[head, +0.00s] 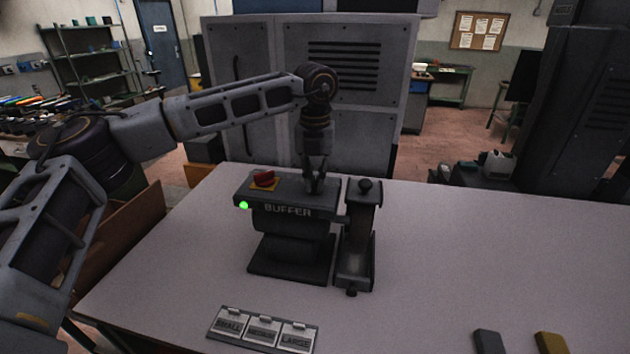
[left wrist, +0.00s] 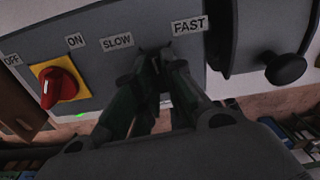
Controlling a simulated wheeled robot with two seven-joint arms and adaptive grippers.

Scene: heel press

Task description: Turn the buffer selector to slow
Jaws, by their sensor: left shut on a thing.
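The dark grey buffer machine (head: 288,212) stands on the table, with its top panel up. In the left wrist view its panel (left wrist: 120,20) has a SLOW label (left wrist: 117,41) and a FAST label (left wrist: 189,25). My left gripper (head: 315,188) reaches down onto the right part of the panel. In the left wrist view its fingertips (left wrist: 154,52) are shut between the two labels, on the selector, which they almost wholly hide. I cannot tell which way the selector points. My right gripper is not in view.
A red power switch (head: 264,178) on a yellow plate sits left on the panel, near a lit green lamp (head: 243,205). A black-knobbed unit (head: 358,235) stands close on the right. Labelled plates (head: 262,330) lie in front. The table's right side is largely clear.

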